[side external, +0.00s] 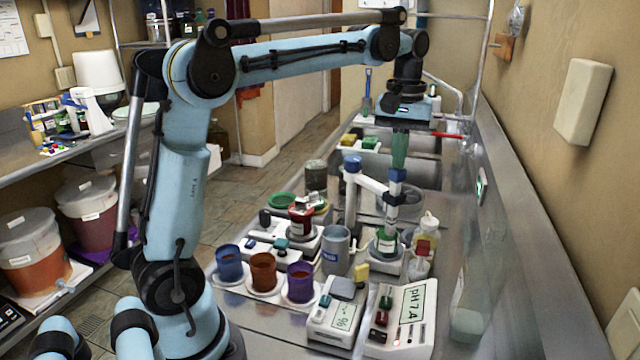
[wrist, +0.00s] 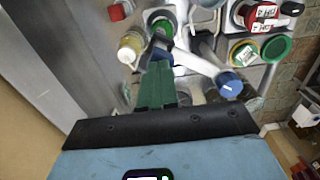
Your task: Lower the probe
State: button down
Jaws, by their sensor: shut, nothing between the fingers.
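The probe (side external: 391,212) hangs upright from a pale stand arm (side external: 372,183), with dark blue blocks (side external: 397,189) along it. The stand has a blue knob (side external: 352,163), which also shows in the wrist view (wrist: 229,84). Below the probe is a jar with a green ring (side external: 384,242); the ring also shows in the wrist view (wrist: 161,21). I cannot tell whether the probe tip is inside the jar. My gripper (side external: 399,165), with green fingers, is shut and empty just above the probe's top block. In the wrist view its fingers (wrist: 156,70) cover part of the probe; contact is unclear.
A pH meter reading 7.4 (side external: 413,307) and a second meter (side external: 339,315) stand in front. Blue, brown and purple cups (side external: 264,271) stand left, beside a grey-blue mug (side external: 335,250). A yellowish bottle (side external: 428,228) stands close right. The steel bench is clearer farther right.

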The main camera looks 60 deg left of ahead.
jog(key=shift+f, duration=1.1)
jog(key=shift+r, duration=2.5)
